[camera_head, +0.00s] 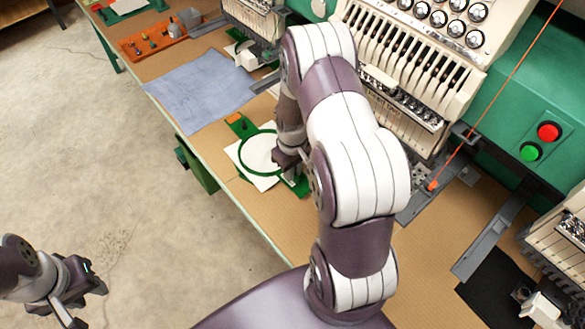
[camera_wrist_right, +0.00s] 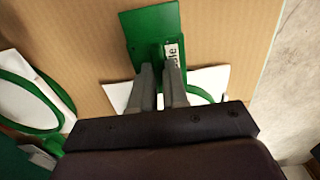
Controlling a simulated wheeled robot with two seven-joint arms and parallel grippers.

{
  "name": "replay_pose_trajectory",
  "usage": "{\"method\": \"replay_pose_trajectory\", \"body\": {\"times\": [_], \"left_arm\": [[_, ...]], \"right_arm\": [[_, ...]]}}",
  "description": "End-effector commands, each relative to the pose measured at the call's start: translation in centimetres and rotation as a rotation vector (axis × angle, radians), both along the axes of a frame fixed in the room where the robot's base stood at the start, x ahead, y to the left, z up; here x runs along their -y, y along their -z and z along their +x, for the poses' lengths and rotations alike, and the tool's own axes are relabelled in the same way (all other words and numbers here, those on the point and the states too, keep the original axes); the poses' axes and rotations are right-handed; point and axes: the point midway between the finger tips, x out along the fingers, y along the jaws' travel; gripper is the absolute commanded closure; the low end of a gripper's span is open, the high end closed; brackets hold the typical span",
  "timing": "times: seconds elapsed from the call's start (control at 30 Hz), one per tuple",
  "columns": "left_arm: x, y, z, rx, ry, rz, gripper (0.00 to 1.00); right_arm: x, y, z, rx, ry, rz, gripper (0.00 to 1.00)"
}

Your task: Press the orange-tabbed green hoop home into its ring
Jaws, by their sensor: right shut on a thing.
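The green hoop (camera_head: 243,163) lies around white cloth near the table's front edge in the head view. An orange tab (camera_head: 234,118) on a green plate shows at its far side. My right gripper (camera_head: 287,163) is low at the hoop's near right side. In the right wrist view its fingers (camera_wrist_right: 160,88) are shut on a narrow green bar, which I take as part of the hoop. A green plate (camera_wrist_right: 143,28) and a white label lie beyond the fingertips. I cannot tell the hoop from its ring, or how they are seated. My left gripper (camera_head: 86,303) is open and empty, above the floor.
Another green ring with white cloth (camera_wrist_right: 28,103) lies left in the wrist view. A blue cloth (camera_head: 200,95) and orange tray (camera_head: 150,42) lie farther along the table. The green embroidery machine (camera_head: 500,115) stands behind. My right arm hides the middle of the table.

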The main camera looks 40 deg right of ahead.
Motion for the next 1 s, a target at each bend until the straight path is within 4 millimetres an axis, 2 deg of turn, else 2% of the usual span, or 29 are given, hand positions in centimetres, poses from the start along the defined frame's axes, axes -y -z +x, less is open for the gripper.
{"method": "replay_pose_trajectory", "body": {"times": [0.03,0.1,0.37,0.47,0.57,0.8,1.0], "left_arm": [[0.0,0.0,0.0,0.000,0.000,0.000,0.65],[0.0,0.0,0.0,0.000,0.000,0.000,0.65],[0.0,0.0,0.0,0.000,0.000,0.000,0.65],[0.0,0.1,0.0,0.000,0.000,0.000,0.65],[0.0,0.2,0.0,0.000,0.000,0.000,0.65],[0.0,0.6,0.0,0.000,0.000,0.000,0.65],[0.0,0.8,0.0,0.000,0.000,0.000,0.65]], "right_arm": [[0.0,0.0,0.0,0.001,0.000,0.000,0.80],[0.0,0.0,0.0,0.001,0.000,0.000,0.57],[0.0,0.0,0.0,0.000,0.000,0.000,0.56],[0.0,-0.7,0.1,0.002,0.000,-0.001,0.56],[0.0,-2.7,0.1,0.006,0.000,-0.003,0.56],[0.0,-9.1,0.1,0.004,0.000,-0.002,0.56],[0.0,-12.2,0.0,0.002,0.000,-0.001,0.56]]}}
